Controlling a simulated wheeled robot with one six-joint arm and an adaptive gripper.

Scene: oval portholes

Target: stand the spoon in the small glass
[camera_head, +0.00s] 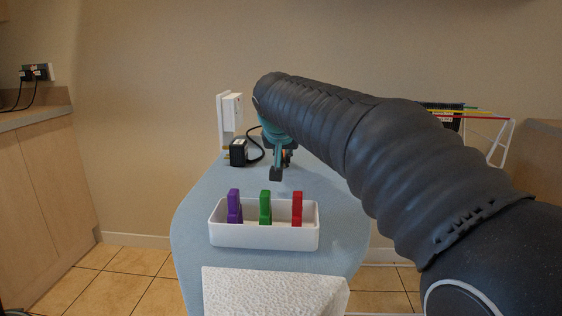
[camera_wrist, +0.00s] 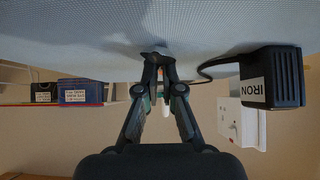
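I see no spoon and no small glass in either view. My gripper (camera_head: 276,172) points down over the far part of a pale blue padded board, beyond the white tray. In the wrist view its fingers (camera_wrist: 159,60) meet or nearly meet at the tips, close to the board's surface (camera_wrist: 90,35). I make out nothing held between them. The far side of the gripper is hidden behind my arm in the head view.
A white tray (camera_head: 264,238) holds purple (camera_head: 234,207), green (camera_head: 265,208) and red (camera_head: 297,209) upright pieces. A black plug marked IRON (camera_wrist: 272,78) with a cable lies near a white wall socket (camera_wrist: 238,122). A white textured block (camera_head: 270,290) is in front.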

